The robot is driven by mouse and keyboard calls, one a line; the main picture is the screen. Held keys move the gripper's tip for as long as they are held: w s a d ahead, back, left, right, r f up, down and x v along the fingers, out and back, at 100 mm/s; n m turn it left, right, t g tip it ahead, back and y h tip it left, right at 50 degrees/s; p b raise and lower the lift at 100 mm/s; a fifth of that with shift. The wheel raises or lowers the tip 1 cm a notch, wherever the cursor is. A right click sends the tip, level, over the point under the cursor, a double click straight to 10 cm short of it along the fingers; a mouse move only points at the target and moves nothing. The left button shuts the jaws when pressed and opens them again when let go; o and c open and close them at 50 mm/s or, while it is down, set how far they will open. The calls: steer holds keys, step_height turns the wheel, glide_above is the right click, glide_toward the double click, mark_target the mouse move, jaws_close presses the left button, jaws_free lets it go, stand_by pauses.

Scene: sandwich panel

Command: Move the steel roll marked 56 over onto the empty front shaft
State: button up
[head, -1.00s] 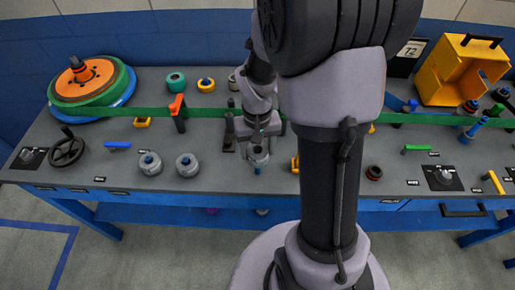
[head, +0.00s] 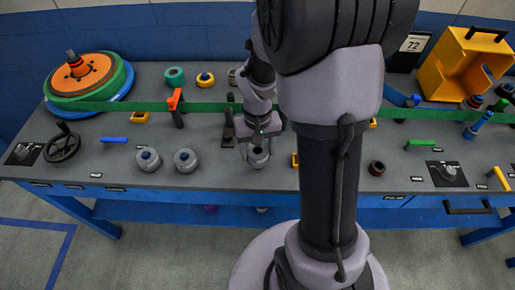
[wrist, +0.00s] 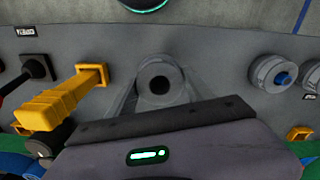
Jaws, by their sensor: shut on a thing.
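My gripper (head: 258,150) is shut on a grey steel roll (head: 259,158) near the front middle of the bench. In the wrist view the roll (wrist: 160,83) sits between the two grey fingers, with a dark round hole facing the camera. No blue shaft end shows in that hole, and whether a shaft is inside it is hidden. Two more grey rolls with blue centres, a left one (head: 149,160) and a right one (head: 185,160), stand to the left. No number is readable on any roll. The empty front shaft is not visible now.
A yellow handle (wrist: 82,95) stands close beside my gripper. A dark upright tool (head: 229,130) is just left of it. A green strip (head: 210,108) crosses the bench behind. The bench's front edge is close.

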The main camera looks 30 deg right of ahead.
steer(key=shift+f+b, duration=1.65)
steer(key=shift+f, duration=0.5)
steer(key=o, duration=1.8)
steer(key=shift+r, duration=0.1)
steer(key=shift+o, duration=0.2)
step_height(320, 180, up, 11)
steer(key=p, duration=0.9)
steer(key=shift+f, duration=0.3)
